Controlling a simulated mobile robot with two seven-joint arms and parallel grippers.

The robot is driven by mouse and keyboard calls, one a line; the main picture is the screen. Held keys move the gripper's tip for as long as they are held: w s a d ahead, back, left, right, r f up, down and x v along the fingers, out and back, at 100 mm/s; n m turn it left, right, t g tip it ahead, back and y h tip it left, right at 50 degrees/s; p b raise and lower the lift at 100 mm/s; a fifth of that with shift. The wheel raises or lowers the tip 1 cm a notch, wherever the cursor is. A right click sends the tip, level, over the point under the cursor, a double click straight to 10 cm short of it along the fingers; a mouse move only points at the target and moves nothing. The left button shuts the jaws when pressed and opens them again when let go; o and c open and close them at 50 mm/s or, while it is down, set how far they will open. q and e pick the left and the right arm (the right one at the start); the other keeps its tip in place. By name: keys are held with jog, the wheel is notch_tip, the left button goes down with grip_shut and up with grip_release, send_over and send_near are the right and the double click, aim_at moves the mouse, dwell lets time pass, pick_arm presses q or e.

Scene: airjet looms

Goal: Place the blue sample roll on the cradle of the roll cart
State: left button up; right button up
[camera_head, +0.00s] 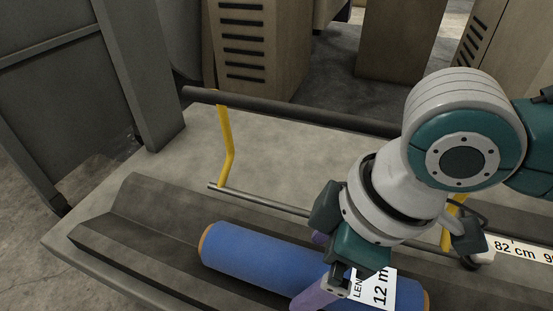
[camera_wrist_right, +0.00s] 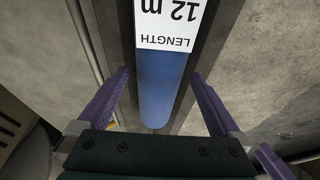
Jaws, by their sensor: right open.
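The blue sample roll (camera_head: 265,258) lies lengthwise in the dark, V-shaped cradle (camera_head: 135,238) of the roll cart (camera_head: 170,167). A white label (camera_head: 381,290) reading "LENGTH 12 m" is on the roll. My right gripper (camera_head: 322,268) is over the roll, with its purple fingers apart. In the right wrist view the open gripper (camera_wrist_right: 161,76) has one finger on each side of the blue roll (camera_wrist_right: 160,85), with gaps showing between. The gripper and wrist hide part of the roll in the head view. My left gripper is out of view.
A dark bar (camera_head: 290,111) on yellow posts (camera_head: 226,145) and a thinner rod run behind the cradle. A white strip marked "82 cm" (camera_head: 515,249) is at right. Beige vented cabinets (camera_head: 258,45) stand behind, and a grey frame (camera_head: 138,75) stands at left.

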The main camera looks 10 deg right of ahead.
jog(key=p+v, duration=0.7)
jog(key=v, duration=0.4)
jog(key=s+a+r+m+t+y, duration=0.1)
jog(key=s+a+r+m+t, duration=0.15)
jog(key=a, duration=0.25)
jog(key=s+d+m+h, duration=0.3)
jog(key=s+d+m, duration=0.3)
jog(key=d, duration=0.5)
jog(key=shift+s+f+m+g+h, duration=0.35)
jog(key=shift+s+f+g, duration=0.1)
jog(key=shift+s, duration=0.2)
